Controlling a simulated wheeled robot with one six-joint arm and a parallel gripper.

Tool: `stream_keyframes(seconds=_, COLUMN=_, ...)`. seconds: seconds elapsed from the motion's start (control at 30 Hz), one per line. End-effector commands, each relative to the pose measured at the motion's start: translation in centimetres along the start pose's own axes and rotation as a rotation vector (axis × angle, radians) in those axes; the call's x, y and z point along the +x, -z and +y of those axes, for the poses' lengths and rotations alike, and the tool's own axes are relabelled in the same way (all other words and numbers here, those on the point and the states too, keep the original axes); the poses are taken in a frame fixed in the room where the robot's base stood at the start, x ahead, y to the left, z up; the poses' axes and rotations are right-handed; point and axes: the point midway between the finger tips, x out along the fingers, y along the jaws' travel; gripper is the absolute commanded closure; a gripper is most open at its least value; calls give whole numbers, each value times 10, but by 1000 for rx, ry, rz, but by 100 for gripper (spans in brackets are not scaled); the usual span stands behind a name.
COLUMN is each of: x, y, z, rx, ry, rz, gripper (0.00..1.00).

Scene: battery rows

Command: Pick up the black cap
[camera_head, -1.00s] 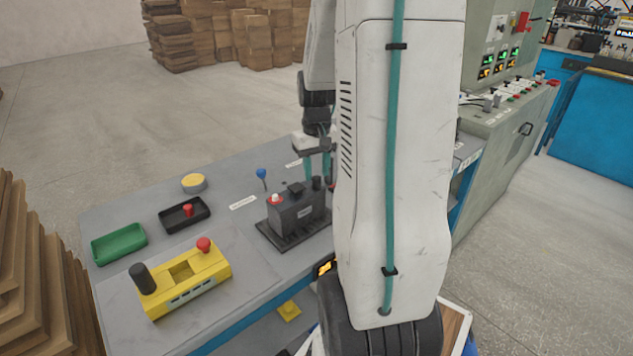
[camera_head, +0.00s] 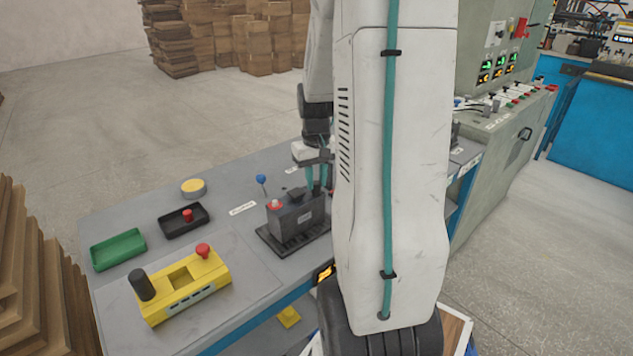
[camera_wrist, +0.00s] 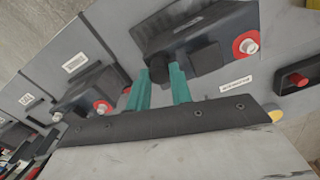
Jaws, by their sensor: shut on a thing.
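A dark grey battery (camera_head: 297,216) stands on a black base on the bench. Its black cap (camera_head: 317,187) is at the right end of its top and also shows in the wrist view (camera_wrist: 158,64). My gripper (camera_head: 317,182), with two teal fingers, points down there; in the wrist view its fingertips (camera_wrist: 158,72) are on either side of the cap, shut on it. The cap still appears to be at the battery top; I cannot tell whether it is lifted. My arm hides part of the battery's right side.
A red ring with a pale post (camera_head: 275,203) is on the battery's left end. A blue-knobbed lever (camera_head: 261,180) stands behind. A black tray (camera_head: 170,228) holding a red cap, a green tray (camera_head: 119,256) and a yellow box (camera_head: 182,293) lie left. A second battery (camera_wrist: 88,92) is nearby.

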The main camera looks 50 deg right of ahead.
Motion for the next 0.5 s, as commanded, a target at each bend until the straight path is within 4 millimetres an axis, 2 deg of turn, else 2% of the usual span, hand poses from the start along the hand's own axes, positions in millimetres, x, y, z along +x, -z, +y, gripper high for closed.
stream_keyframes(seconds=0.17, x=-14, y=1, z=0, rx=0, ry=-1, rz=3, gripper=98)
stream_keyframes(seconds=0.3, x=-34, y=1, z=0, rx=0, ry=-2, rz=5, gripper=98)
stream_keyframes(seconds=0.5, x=-38, y=-40, z=-10, rx=0, ry=-1, rz=3, gripper=98)
